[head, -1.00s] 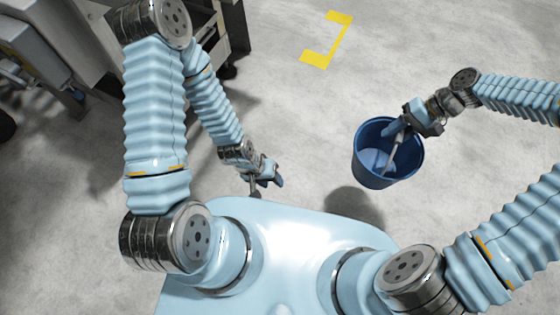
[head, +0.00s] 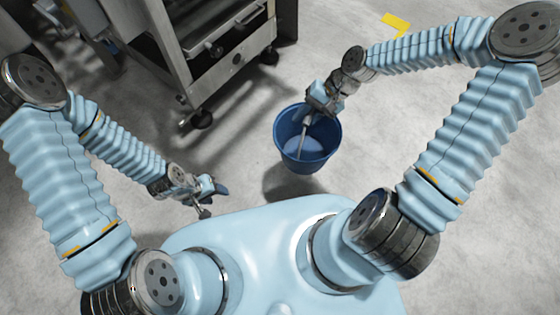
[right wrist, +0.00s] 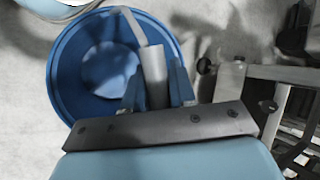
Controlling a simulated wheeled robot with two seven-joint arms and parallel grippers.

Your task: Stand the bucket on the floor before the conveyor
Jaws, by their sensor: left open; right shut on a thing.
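The blue bucket (head: 304,163) hangs upright in front of my body in the head view. It also shows from above in the right wrist view (right wrist: 64,75). Its shadow lies on the floor apart from it, so it looks raised. My right gripper (head: 313,110) is at the bucket's far rim, shut on its grey handle; in the right wrist view the fingers (right wrist: 157,95) close around this grey bar. My left gripper (head: 212,192) is open and empty, left of the bucket and low. A steel-framed machine (head: 235,62), possibly the conveyor, stands beyond the bucket to the left.
The machine's feet (head: 200,120) stand on the grey floor, and its frame also shows at the right of the right wrist view (right wrist: 275,72). A yellow floor marking (head: 396,22) lies at the upper right. Floor between machine and bucket is bare.

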